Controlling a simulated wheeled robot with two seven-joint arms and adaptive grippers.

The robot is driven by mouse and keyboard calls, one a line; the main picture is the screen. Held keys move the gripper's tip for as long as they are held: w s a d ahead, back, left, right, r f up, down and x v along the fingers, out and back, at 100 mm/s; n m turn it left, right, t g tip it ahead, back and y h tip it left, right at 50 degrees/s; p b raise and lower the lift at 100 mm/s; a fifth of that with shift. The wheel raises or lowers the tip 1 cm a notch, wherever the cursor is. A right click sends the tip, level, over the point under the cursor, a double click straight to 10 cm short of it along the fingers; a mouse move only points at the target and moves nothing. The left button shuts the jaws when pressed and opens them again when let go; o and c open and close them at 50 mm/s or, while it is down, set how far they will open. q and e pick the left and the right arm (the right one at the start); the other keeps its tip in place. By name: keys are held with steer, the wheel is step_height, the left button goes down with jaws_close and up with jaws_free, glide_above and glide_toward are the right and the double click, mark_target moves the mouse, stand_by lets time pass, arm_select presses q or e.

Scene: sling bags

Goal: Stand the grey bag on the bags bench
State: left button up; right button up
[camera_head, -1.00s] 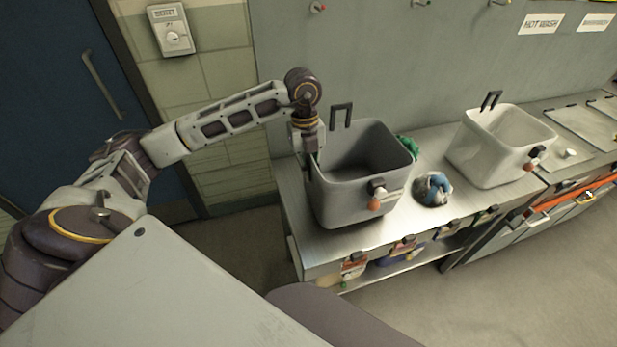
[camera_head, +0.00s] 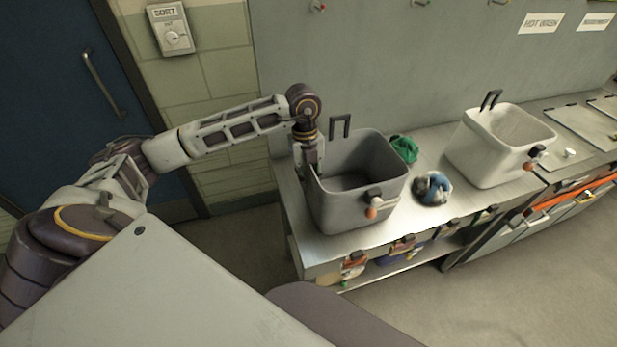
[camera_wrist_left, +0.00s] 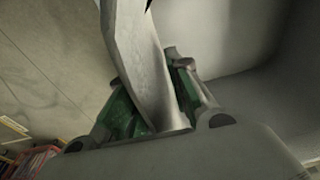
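The grey bag (camera_head: 345,205), a deep open-topped bag with a dark hook at the back and an orange-tipped fitting in front, is upright at the left end of the steel bench (camera_head: 298,228). I cannot tell whether its base rests on the bench or sits just above it. My left gripper (camera_head: 312,170) reaches down at the bag's left rim. In the left wrist view its green-padded fingers (camera_wrist_left: 155,100) are closed on both sides of the bag's pale wall (camera_wrist_left: 140,55). My right gripper is not in view.
A crumpled green cloth (camera_head: 404,148) and a blue-and-white bundle (camera_head: 433,188) lie right of the grey bag. A white bag (camera_head: 490,150) stands farther right. A grey wall panel (camera_head: 390,60) rises behind the bench. Small coloured items hang along its front edge.

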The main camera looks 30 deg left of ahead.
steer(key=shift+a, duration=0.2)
arm_select(q)
steer(key=shift+r, duration=0.15)
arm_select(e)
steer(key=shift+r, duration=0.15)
arm_select(q)
steer(key=r, duration=0.6)
steer(key=a+r+b, duration=0.1)
steer(key=r, duration=0.3)
steer(key=shift+w+r, duration=0.1)
steer(key=shift+w, duration=0.25)
steer(key=shift+a+r, duration=0.15)
steer(key=shift+r, duration=0.7)
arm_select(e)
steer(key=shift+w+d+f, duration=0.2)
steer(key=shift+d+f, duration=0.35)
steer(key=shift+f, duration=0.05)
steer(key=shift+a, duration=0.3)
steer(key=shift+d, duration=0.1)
